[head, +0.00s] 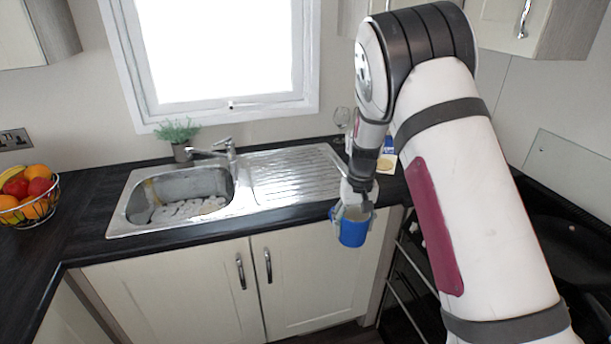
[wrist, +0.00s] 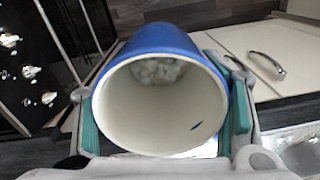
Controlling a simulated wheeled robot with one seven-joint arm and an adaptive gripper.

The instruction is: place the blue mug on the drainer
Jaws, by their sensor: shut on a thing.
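The blue mug (head: 352,230) hangs in my gripper (head: 352,212) in front of the counter's front edge, to the right of the sink. In the wrist view the mug (wrist: 163,42) shows its white inside, with its open mouth toward the camera. The green-padded fingers of my gripper (wrist: 163,112) are shut on the mug from both sides. The drainer (head: 290,176) is the ribbed steel area right of the sink bowl, behind and to the left of the mug. Its ribs look clear.
The sink bowl (head: 180,197) lies left of the drainer. A tap (head: 225,150) and potted plant (head: 178,135) stand behind it. A wine glass (head: 342,120) and a small box (head: 388,158) stand at the back right. A fruit basket (head: 28,196) is far left.

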